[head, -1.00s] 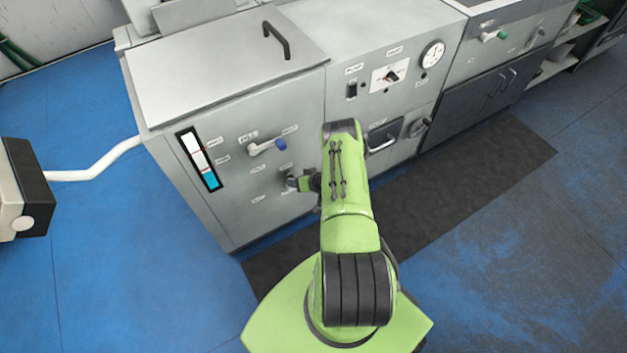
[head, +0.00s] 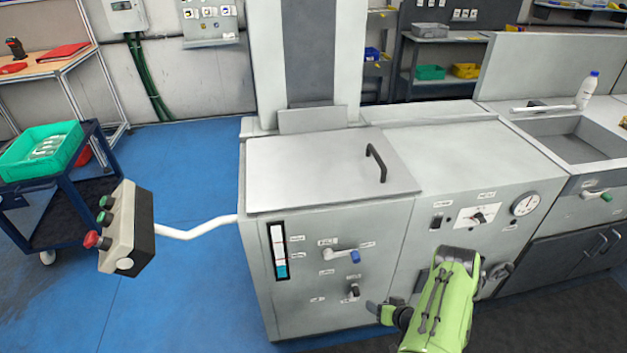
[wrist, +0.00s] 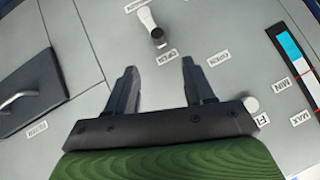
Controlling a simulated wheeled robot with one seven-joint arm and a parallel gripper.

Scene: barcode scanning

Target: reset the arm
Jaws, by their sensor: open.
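My green arm (head: 446,300) reaches up at the lower right of the head view, in front of the grey machine. My gripper (head: 374,308) points left there, low at the machine's front. In the wrist view my gripper (wrist: 158,82) has its two dark fingers spread apart with nothing between them. Past the fingertips, a small valve handle (wrist: 151,24) sits on the grey panel, apart from the fingers. In the head view this lower valve (head: 353,291) is left of my gripper.
The grey machine (head: 300,240) has a blue-tipped lever (head: 340,255), a level gauge (head: 279,252) and a lid with a black handle (head: 376,162). A button box (head: 128,228) stands out on a white arm at left. Blue floor lies open left of the machine.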

